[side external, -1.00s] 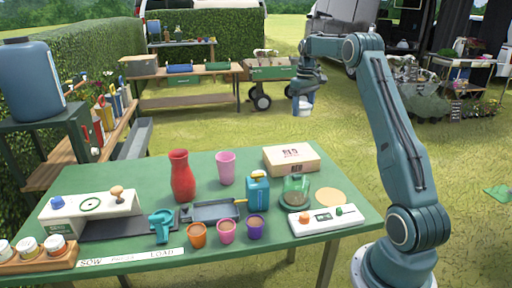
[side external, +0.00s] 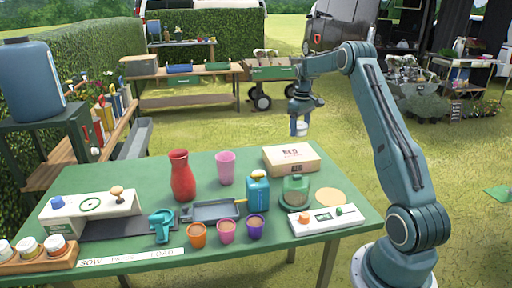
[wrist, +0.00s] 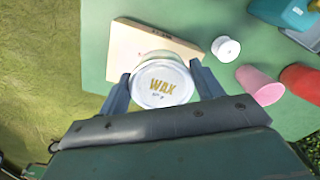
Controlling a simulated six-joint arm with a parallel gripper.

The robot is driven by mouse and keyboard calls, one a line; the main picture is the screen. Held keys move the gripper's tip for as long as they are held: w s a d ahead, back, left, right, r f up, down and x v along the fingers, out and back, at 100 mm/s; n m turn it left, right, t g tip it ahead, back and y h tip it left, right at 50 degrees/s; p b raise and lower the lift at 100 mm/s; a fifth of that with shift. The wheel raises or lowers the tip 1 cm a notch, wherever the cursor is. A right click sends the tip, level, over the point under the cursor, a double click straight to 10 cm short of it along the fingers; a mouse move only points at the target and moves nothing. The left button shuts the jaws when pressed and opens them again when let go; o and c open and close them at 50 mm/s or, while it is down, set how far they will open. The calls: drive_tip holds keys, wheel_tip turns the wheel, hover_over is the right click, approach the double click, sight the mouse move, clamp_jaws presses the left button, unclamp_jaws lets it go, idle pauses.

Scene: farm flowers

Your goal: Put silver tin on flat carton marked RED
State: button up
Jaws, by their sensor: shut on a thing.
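My gripper (side external: 300,119) is shut on a silver tin (side external: 299,129) and holds it in the air behind the table's far edge in the side view. In the wrist view the tin's round face (wrist: 162,84), lettered WAX, shows between my two fingers (wrist: 160,90). The flat carton (side external: 291,159) marked RED is a cream box lying on the table at the back right. In the wrist view the carton (wrist: 140,42) lies below and beyond the tin, which covers part of it. The tin is apart from the carton.
The dome stands in front of the carton. The carton's visible top is clear.

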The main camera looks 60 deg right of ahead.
sight(297, 161)
drive_tip(key=shift+f, duration=5.85)
drive_tip(key=shift+f, duration=0.1)
drive_tip(key=o, duration=1)
drive_tip(key=shift+o, duration=0.2)
wheel_tip(297, 161, up, 12)
